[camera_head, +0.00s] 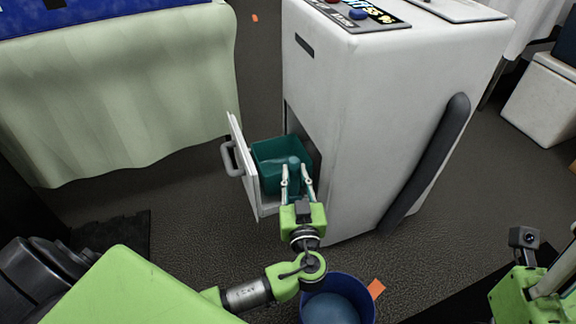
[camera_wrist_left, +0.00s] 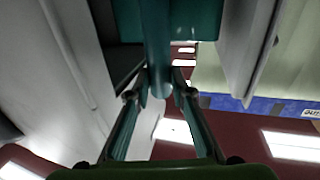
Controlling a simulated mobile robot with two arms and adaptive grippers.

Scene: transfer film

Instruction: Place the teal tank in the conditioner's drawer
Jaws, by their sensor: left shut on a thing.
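The teal tank (camera_head: 265,152) is an open-topped box in the opening of the white conditioner (camera_head: 345,120), between its body and the pulled-out drawer (camera_head: 241,165) front. Whether the tank rests on the drawer floor is hidden. My left gripper (camera_head: 298,178) is shut on the tank's rounded grip on its near side. In the left wrist view the fingers (camera_wrist_left: 160,92) close around that teal grip, with the tank (camera_wrist_left: 195,20) above and the drawer front (camera_wrist_left: 243,45) to the right. Part of my right arm shows at the lower right; its fingertips are not clear.
A dark blue bucket (camera_head: 337,300) stands on the floor below the left gripper, with an orange piece (camera_head: 376,289) beside it. A cloth-covered table (camera_head: 120,100) is at the left. A white box (camera_head: 540,100) is at the far right. Dark carpet lies clear between the table and drawer.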

